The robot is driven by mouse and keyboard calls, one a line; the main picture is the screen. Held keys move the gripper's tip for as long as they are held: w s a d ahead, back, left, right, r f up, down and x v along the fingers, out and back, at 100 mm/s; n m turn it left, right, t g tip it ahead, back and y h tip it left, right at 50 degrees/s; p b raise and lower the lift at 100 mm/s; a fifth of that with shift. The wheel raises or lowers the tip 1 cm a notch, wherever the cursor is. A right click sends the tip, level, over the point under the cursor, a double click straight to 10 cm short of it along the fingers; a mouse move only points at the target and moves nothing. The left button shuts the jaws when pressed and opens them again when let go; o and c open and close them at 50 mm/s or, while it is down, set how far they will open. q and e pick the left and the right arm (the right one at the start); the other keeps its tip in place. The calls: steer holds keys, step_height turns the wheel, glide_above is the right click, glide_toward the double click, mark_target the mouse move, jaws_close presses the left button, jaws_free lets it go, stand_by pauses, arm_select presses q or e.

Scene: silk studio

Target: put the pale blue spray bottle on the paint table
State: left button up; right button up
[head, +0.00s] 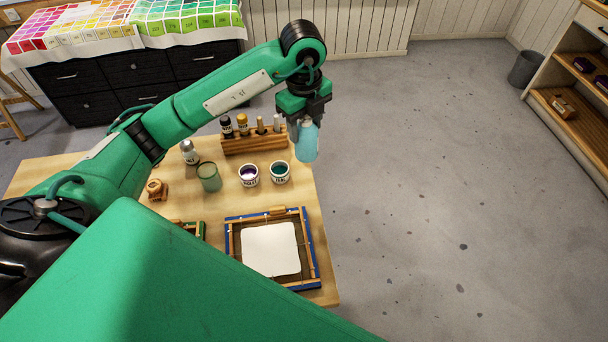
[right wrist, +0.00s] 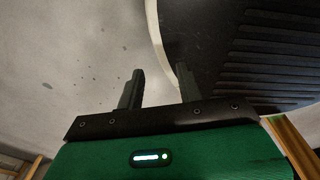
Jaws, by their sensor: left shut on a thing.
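The pale blue spray bottle (head: 307,145) hangs upright from my left gripper (head: 306,113) in the head view. The gripper is shut on its top, and the fingers hide the bottle's head. The bottle is at the right end of the wooden rack, by the far right corner of the wooden table with paints (head: 222,207). Its height over the table is hard to tell. My right gripper (right wrist: 160,70) shows in the right wrist view with its two fingers apart and nothing between them.
On the table are the rack (head: 252,144) with several bottles, a violet paint jar (head: 249,180), a teal paint jar (head: 280,177), a green cup (head: 209,183), a silver-grey bottle (head: 190,157) and a framed screen (head: 232,240). Grey floor lies open to the right.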

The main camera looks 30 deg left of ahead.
mark_target(304, 140)
arm_select(q)
step_height(304, 140, down, 16)
steer(key=p, duration=0.3)
steer(key=shift+f, duration=0.2)
steer(key=o, duration=1.1)
steer(key=r+b, duration=0.1)
steer(key=r, duration=0.5)
steer(key=r+b, duration=0.1)
steer(key=r, duration=0.5)
steer(key=shift+s+a+r, duration=0.1)
steer(key=shift+s, duration=0.1)
